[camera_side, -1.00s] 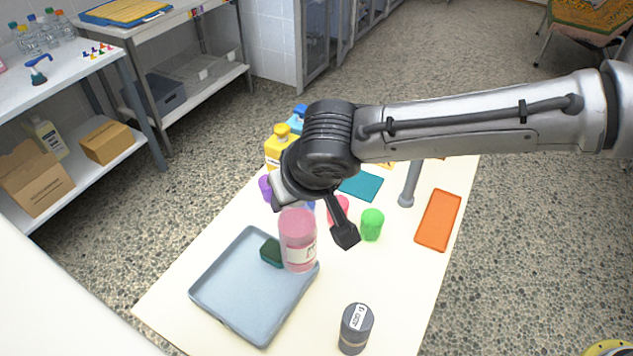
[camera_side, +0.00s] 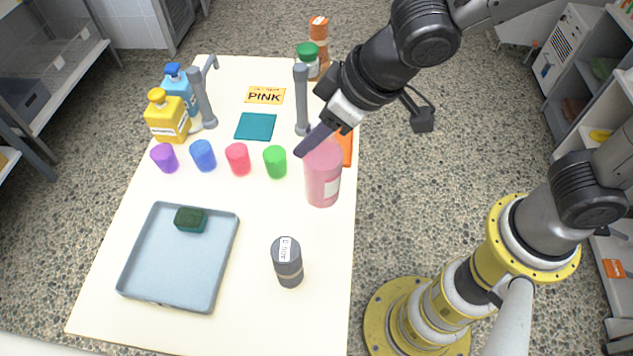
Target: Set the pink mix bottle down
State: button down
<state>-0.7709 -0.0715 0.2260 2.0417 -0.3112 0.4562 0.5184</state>
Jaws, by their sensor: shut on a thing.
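The pink mix bottle (camera_side: 323,182) is upright near the right edge of the cream table, right of the green cup. It is pink with a pale label. My gripper (camera_side: 322,140) is at its top, shut on it; the grip itself is mostly hidden. I cannot tell whether the bottle's base touches the table. An orange mat (camera_side: 347,150) shows partly behind the bottle. A teal mat (camera_side: 256,126) and a card reading PINK (camera_side: 265,96) lie farther back.
Purple, blue, red and green cups (camera_side: 275,162) stand in a row. A grey tray (camera_side: 150,285) holds a dark green sponge (camera_side: 191,220). A dark labelled jar (camera_side: 287,262) stands in front. Grey posts (camera_side: 302,100) and yellow (camera_side: 167,118) and blue bottles stand behind.

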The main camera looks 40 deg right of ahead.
jog(key=s+d+r+m, duration=0.1)
jog(key=s+d+r, duration=0.15)
jog(key=d, duration=0.35)
jog(key=s+d+r, duration=0.1)
jog(key=s+d, duration=0.2)
jog(key=d, duration=0.2)
jog(key=w+a+f+h, duration=0.1)
jog(key=w+a+f, duration=0.5)
jog(key=w+f, duration=0.6)
jog(key=shift+w+f+m, duration=0.2)
jog(key=shift+w+m, duration=0.2)
jog(key=shift+w, duration=0.05)
jog(key=shift+a+f, duration=0.1)
jog(key=shift+f, duration=0.05)
jog(key=shift+c, duration=2.3)
grip_release()
